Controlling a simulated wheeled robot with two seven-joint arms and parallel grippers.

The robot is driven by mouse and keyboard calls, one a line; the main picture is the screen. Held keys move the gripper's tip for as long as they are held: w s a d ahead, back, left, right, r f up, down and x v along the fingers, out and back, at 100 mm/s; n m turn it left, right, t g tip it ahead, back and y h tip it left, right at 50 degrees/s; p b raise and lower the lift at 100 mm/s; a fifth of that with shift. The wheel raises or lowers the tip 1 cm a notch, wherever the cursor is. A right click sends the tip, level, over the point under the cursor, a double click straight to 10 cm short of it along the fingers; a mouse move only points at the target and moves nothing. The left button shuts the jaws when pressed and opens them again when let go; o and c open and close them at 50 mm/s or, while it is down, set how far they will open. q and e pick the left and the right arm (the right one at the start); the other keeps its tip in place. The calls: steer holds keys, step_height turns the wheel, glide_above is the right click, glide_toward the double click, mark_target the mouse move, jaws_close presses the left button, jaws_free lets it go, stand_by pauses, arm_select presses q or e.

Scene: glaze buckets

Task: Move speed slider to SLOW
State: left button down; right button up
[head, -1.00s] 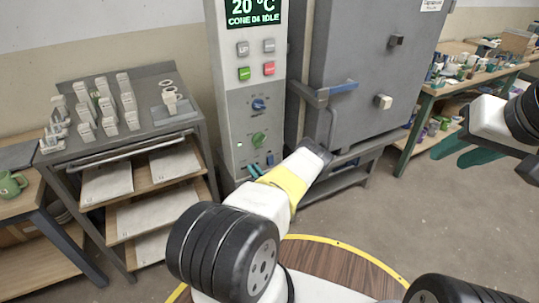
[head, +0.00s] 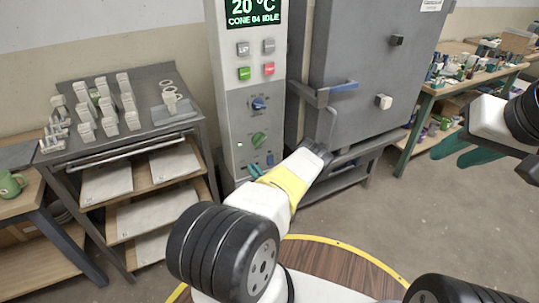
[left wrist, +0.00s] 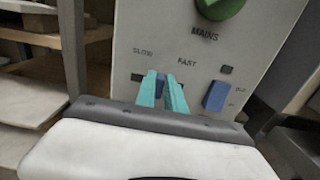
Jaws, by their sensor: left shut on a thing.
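The speed slider has a small blue knob (left wrist: 160,84) on the grey control panel (left wrist: 140,22), below the labels SLOW and FAST. The knob sits between the two labels, nearer SLOW. A short dark piece of its track (left wrist: 137,77) shows left of the fingers. My left gripper (left wrist: 161,92) has its teal fingers shut on the knob, one on each side. In the head view the left fingertips (head: 253,171) are at the low part of the panel and largely hide the slider. My right gripper (head: 466,151) is open and empty at the right, away from the panel.
A blue rocker switch (left wrist: 215,96) is just right of the slider, and the green MAINS knob (head: 259,139) is above. The grey kiln (head: 365,80) stands right of the panel. A rack table (head: 150,133) with white pieces stands to the left.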

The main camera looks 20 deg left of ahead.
arm_select(q)
steer(key=shift+s+a, duration=1.1)
steer(key=shift+s, duration=0.25)
steer(key=c, duration=1.4)
jaws_free()
steer(key=shift+s+d, duration=0.1)
steer(key=shift+d, duration=0.05)
glide_toward(243, 166)
steer(key=shift+v, duration=1.05)
